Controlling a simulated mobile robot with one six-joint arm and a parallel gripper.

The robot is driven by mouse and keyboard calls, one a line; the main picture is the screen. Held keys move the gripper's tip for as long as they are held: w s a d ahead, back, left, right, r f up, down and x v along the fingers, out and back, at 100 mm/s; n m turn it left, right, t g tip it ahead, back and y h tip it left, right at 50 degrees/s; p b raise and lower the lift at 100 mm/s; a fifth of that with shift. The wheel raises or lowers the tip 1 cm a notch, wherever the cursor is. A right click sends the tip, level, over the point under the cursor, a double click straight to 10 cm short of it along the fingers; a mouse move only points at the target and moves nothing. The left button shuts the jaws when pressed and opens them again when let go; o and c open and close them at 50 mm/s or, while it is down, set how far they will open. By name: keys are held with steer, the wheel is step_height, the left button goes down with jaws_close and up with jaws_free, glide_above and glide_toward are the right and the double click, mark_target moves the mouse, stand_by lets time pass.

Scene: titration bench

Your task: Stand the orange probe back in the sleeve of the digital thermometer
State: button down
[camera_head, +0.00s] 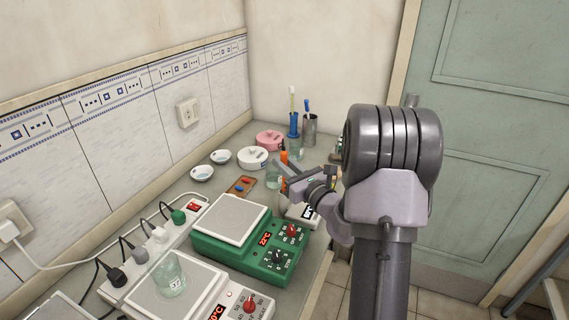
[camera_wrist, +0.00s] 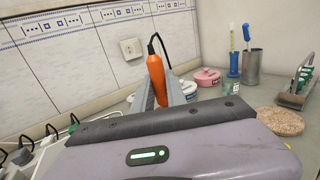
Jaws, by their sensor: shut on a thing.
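The orange probe (camera_wrist: 155,76) stands roughly upright, slightly tilted, between the grey fingers of my gripper (camera_wrist: 160,92) in the wrist view. A black cable rises from its top and loops down behind it. The probe's lower end is hidden behind my gripper's body. In the head view, the orange probe (camera_head: 284,156) shows just above my gripper (camera_head: 285,172), near the back of the bench. A small white device with a dark display (camera_head: 302,214) sits below my gripper, partly covered by my arm. It may be the digital thermometer; I cannot make out its sleeve.
A beaker (camera_head: 274,175) stands close by my gripper. Behind are a pink pot (camera_head: 269,139), a white pot (camera_head: 253,158), a blue stand (camera_head: 293,126) and a metal cup (camera_head: 310,130). A green hotplate (camera_head: 246,236) stands in front. A cork mat (camera_wrist: 281,121) lies at right.

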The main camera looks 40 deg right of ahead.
steer(key=shift+f+b, duration=0.3)
steer(key=shift+f, duration=0.4)
steer(key=shift+f+b, duration=1.55)
steer(key=shift+f, duration=0.2)
steer(key=c, duration=1.3)
jaws_free()
steer(key=shift+o, duration=0.2)
steer(key=s+p, duration=0.2)
steer(key=s, duration=1.5)
steer(key=shift+s+a+f, duration=0.2)
steer(key=shift+a+f, duration=0.05)
steer(key=shift+f, duration=0.2)
